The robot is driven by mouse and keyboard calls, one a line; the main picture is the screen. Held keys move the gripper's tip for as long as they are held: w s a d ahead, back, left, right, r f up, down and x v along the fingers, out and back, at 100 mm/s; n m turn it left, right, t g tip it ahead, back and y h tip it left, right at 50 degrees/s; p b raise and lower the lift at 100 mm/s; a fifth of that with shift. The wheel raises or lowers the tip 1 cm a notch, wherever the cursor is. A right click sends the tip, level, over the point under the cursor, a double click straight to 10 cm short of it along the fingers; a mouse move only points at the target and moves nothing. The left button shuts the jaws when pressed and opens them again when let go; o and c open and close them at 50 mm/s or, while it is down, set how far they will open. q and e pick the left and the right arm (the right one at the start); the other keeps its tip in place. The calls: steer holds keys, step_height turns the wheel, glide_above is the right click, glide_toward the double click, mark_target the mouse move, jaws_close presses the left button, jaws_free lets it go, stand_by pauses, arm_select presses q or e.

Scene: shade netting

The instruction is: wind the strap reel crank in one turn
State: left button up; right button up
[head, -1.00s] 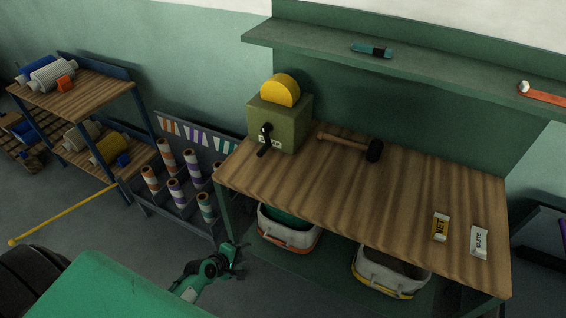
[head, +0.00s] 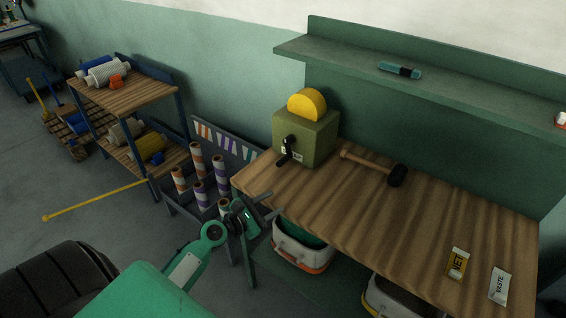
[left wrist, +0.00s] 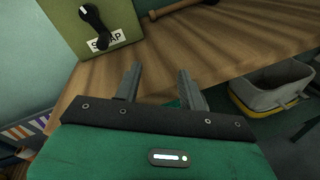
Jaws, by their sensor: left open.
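The strap reel is a green box (head: 318,136) with a yellow disc (head: 307,104) on top, standing at the left end of the wooden bench. Its black crank (head: 287,150) is on the front face, with the handle end low; a white label is partly hidden behind it. The crank also shows at the top left of the left wrist view (left wrist: 93,22). My left gripper (head: 272,204) is open and empty, in front of the bench's left front edge, below and short of the crank. In the left wrist view its two fingers (left wrist: 155,85) are apart, with bench wood beyond them. My right gripper is not seen.
A mallet (head: 372,166) lies on the bench (head: 400,220) right of the reel. Bins (head: 301,251) stand under the bench. A rack of striped rolls (head: 199,176) is close left of my left gripper. A shelf (head: 430,84) runs above; the bench's middle is clear.

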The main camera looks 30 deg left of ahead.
mark_target(278, 165)
arm_select(q)
steer(key=w+a+r+n+t+y, duration=0.2)
steer(key=w+a+n+y, duration=0.1)
steer(key=a+n, duration=0.4)
steer(key=w, duration=0.8)
steer(key=w+d, duration=0.1)
steer(key=w, duration=0.4)
steer(key=shift+w, duration=0.1)
jaws_close()
